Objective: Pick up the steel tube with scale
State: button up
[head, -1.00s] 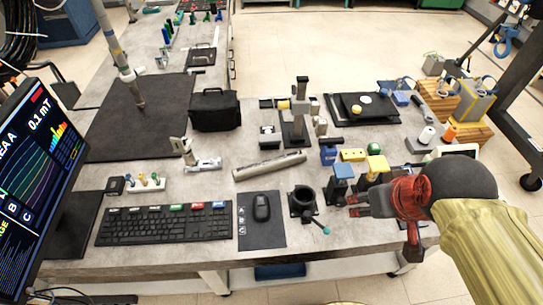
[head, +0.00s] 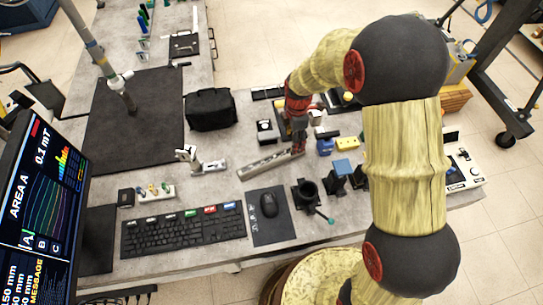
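The steel tube with scale (head: 265,166) is a long grey bar lying on the grey table, behind the keyboard and mouse, slanting up to the right. My gripper (head: 299,150) points down at the tube's right end, its fingertips at or just above it. The fingers are small and partly dark against the table, so I cannot tell whether they are open or closed on the tube. The tube appears to rest on the table.
A black clamp with a round opening (head: 306,192) stands in front of the tube's right end. A mouse (head: 269,205) and keyboard (head: 183,229) lie nearer. A black bag (head: 211,109) and a small metal stand (head: 188,156) are at the left. My arm hides much of the right side.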

aim_at(287, 151)
jog(key=shift+n, duration=0.9)
jog(key=f, duration=0.2)
jog(key=a+f, duration=0.1)
jog(key=f, duration=0.2)
jog(key=shift+w+f, duration=0.1)
jog(key=f, duration=0.5)
jog(key=shift+w+a+f+b, duration=0.2)
jog(key=shift+w+f+b, duration=0.1)
jog(key=shift+f, duration=0.05)
grip_shut()
jog(key=shift+r, duration=0.1)
